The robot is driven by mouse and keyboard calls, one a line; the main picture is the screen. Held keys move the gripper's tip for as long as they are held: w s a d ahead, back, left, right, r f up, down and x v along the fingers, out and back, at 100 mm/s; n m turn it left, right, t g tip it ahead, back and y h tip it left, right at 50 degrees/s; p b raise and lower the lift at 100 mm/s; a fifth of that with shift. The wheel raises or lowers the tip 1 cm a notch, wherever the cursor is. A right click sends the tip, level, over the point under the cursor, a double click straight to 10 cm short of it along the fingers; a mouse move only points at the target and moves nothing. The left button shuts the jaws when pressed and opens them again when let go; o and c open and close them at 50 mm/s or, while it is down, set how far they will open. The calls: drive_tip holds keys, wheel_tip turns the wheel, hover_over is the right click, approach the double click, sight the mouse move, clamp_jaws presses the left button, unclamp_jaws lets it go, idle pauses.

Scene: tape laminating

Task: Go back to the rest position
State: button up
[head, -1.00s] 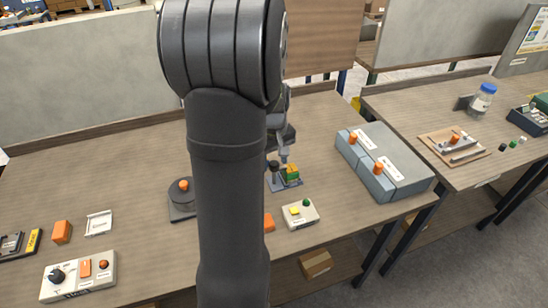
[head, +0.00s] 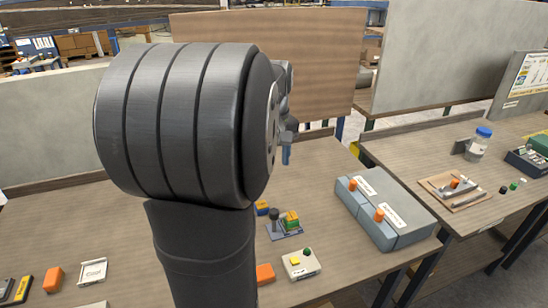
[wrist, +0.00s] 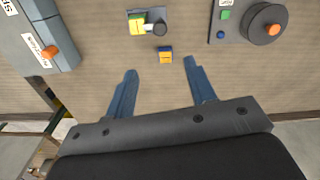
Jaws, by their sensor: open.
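My gripper (wrist: 160,85) is open and empty, with its two blue fingers spread high above the table in the wrist view. In the head view my gripper (head: 287,150) shows only in part, raised behind my large dark arm link. A small blue and orange block (wrist: 165,55) lies on the table just beyond the fingertips, apart from them. A grey fixture (wrist: 147,22) with a green and yellow piece and a dark post stands beyond it; it also shows in the head view (head: 285,228).
Two grey-blue boxes with orange knobs (head: 384,212) stand right of the fixture. A small white box with buttons (head: 301,263) is in front. A round dark base with an orange knob (wrist: 264,24) shows in the wrist view. A second table on the right holds a jar (head: 479,143).

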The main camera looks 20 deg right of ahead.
sight(274, 211)
drive_tip(key=shift+r, duration=0.25)
drive_tip(key=shift+f, duration=0.1)
wheel_tip(274, 211, down, 17)
drive_tip(key=shift+f, duration=0.15)
idle(0.7)
